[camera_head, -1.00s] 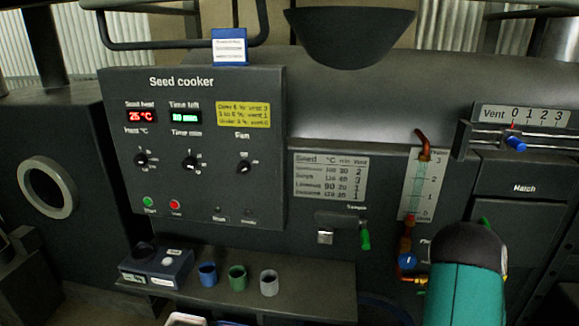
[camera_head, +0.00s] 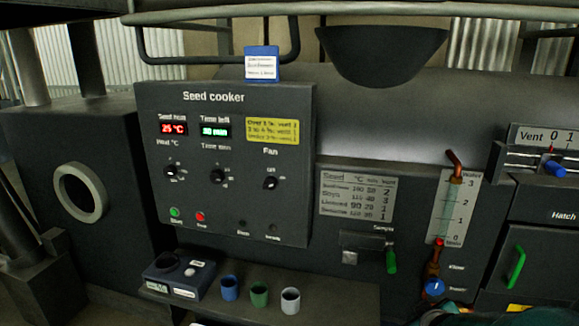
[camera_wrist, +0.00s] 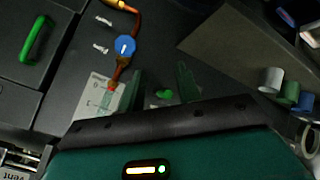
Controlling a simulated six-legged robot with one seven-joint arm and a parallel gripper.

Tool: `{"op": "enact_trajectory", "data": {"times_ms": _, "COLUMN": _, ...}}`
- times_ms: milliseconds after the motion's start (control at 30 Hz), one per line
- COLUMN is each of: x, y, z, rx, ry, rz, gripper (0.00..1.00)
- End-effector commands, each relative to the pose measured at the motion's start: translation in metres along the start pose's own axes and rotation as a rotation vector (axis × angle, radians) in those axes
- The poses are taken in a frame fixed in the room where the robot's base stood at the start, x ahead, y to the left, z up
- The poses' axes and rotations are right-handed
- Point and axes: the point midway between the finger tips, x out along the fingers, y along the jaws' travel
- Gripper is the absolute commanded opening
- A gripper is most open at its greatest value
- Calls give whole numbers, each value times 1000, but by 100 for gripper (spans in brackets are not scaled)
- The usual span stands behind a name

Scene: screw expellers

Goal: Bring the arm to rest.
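My gripper (camera_wrist: 160,82) shows in the wrist view as two green fingers standing apart with nothing between them, in front of the seed cooker's face. My teal wrist housing with a lit display fills the bottom of that view. The seed cooker panel (camera_head: 225,235) stands upright at left of centre in the head view.
A shelf with a blue cup (camera_head: 229,288), a green cup (camera_head: 259,295) and a grey cup (camera_head: 290,301) is below the panel. A green hatch handle (camera_head: 515,267), a blue valve knob (camera_head: 434,287) and the green-handled sample lever (camera_head: 391,261) stick out at right.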

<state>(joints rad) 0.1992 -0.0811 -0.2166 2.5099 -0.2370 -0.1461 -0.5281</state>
Motion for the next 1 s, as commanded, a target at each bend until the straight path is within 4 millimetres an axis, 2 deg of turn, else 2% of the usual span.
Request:
{"op": "enact_trajectory", "data": {"times_ms": 33, "x": -18, "y": -6, "z": -14, "rx": 40, "ry": -1, "rz": -22, "gripper": 34}}
{"op": "enact_trajectory", "data": {"times_ms": 100, "x": -40, "y": -17, "z": -26, "rx": 100, "ry": -22, "rz": -63, "gripper": 34}}
{"op": "enact_trajectory", "data": {"times_ms": 300, "x": -113, "y": -53, "z": -49, "rx": 253, "ry": -95, "rz": -180, "gripper": 34}}
{"op": "enact_trajectory", "data": {"times_ms": 500, "x": -190, "y": -91, "z": -52, "rx": 367, "ry": -186, "rz": -283, "gripper": 34}}
{"op": "enact_trajectory", "data": {"times_ms": 600, "x": -217, "y": -104, "z": -47, "rx": 400, "ry": -226, "rz": -315, "gripper": 34}}
{"op": "enact_trajectory", "data": {"times_ms": 733, "x": -233, "y": -112, "z": -43, "rx": 419, "ry": -256, "rz": -333, "gripper": 34}}
{"op": "enact_trajectory", "data": {"times_ms": 1000, "x": -234, "y": -113, "z": -42, "rx": 422, "ry": -261, "rz": -335, "gripper": 34}}
